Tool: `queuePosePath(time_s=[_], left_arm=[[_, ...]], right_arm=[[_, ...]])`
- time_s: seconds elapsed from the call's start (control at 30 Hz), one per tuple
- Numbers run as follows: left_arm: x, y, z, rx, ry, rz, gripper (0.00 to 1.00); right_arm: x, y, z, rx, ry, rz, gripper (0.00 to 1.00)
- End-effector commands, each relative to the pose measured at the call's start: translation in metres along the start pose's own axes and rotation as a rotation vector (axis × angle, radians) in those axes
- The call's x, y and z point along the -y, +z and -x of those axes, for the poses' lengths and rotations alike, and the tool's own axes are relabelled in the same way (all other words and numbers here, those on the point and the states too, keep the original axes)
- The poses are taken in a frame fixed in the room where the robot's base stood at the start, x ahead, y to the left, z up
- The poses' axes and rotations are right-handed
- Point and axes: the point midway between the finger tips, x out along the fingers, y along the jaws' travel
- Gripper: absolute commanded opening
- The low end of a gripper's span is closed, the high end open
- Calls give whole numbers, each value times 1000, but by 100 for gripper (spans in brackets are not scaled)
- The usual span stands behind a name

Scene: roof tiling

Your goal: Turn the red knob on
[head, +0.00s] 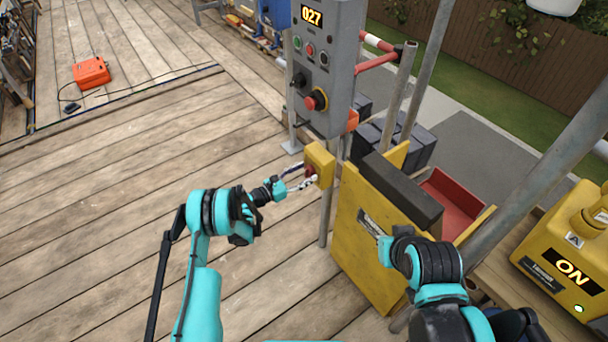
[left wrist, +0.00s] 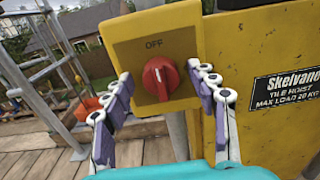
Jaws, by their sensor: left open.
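The red knob (left wrist: 160,78) is on the front of a yellow switch box (left wrist: 188,30), under the word OFF. The knob's grip ridge stands about upright. In the head view the knob is small and partly covered by my fingers; the yellow box (head: 322,158) sits on a post below the grey panel. My left gripper (head: 303,178) is open, facing the box. In the left wrist view its fingers (left wrist: 162,88) stand either side of the knob, with gaps showing. My right arm is at the lower right of the head view; its fingers do not show.
A grey control panel (head: 323,65) reading 027, with buttons and a red mushroom button, stands above the box. A yellow tile hoist (head: 365,235) is close on the right. A yellow machine (head: 560,250) reads ON. The plank floor at left is mostly clear.

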Motion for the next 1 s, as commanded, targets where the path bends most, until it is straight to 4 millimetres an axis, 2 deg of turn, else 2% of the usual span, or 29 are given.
queuePosePath(time_s=[0.13,0.3,0.67,1.0], left_arm=[[0,0,0,0,0,0,55],[0,0,0,0,0,0,11],[0,0,0,0,0,-29,9],[1,0,0,0,0,-234,9]], right_arm=[[0,0,0,0,0,0,0],[0,0,0,0,0,0,0],[0,0,0,0,0,0,0],[0,0,0,0,0,0,0]])
